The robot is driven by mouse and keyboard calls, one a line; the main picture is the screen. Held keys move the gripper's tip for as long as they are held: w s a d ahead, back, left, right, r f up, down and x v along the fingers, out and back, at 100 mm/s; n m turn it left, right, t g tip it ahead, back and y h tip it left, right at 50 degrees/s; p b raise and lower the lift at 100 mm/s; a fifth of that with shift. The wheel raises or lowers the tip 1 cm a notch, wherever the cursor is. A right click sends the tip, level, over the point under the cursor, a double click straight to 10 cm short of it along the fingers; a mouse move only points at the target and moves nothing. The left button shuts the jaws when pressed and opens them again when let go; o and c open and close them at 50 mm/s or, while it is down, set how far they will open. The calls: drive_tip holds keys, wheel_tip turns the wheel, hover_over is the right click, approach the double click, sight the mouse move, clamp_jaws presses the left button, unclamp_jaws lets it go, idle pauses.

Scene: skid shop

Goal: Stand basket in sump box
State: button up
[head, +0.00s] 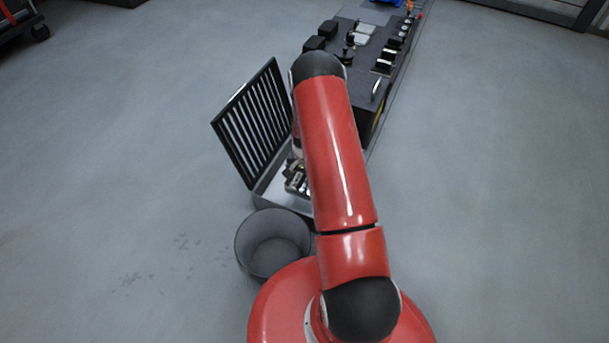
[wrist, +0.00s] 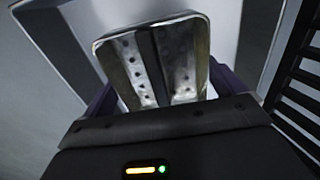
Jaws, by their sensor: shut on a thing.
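The basket (wrist: 187,62) is a metal piece with small dark holes and a dark strip down its middle. In the wrist view, my gripper (wrist: 163,92) is shut on it, one finger at each side. The sump box (head: 272,190) is the grey open box left of my arm in the head view. Its pale walls show around the basket in the wrist view (wrist: 256,38). The basket is over or inside the box; I cannot tell whether it touches the floor. My arm hides much of the box and gripper in the head view.
A black slatted grate (head: 252,125) stands tilted up at the box's left side; its bars show at right in the wrist view (wrist: 300,80). A grey bucket (head: 272,247) stands in front of the box. A dark control console (head: 372,70) lies behind.

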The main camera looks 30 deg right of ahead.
sight(304, 185)
drive_tip(key=shift+f+b, duration=1.8)
drive_tip(key=shift+f, duration=0.75)
drive_tip(key=shift+a+f+b, duration=0.1)
drive_tip(key=shift+f+b, duration=0.7)
drive_tip(key=shift+b, duration=0.25)
drive_tip(key=shift+s, duration=0.1)
drive_tip(key=o, duration=0.7)
drive_tip(key=shift+r, duration=0.15)
drive_tip(key=shift+r+p, duration=2.25)
drive_tip(key=shift+r, duration=1.65)
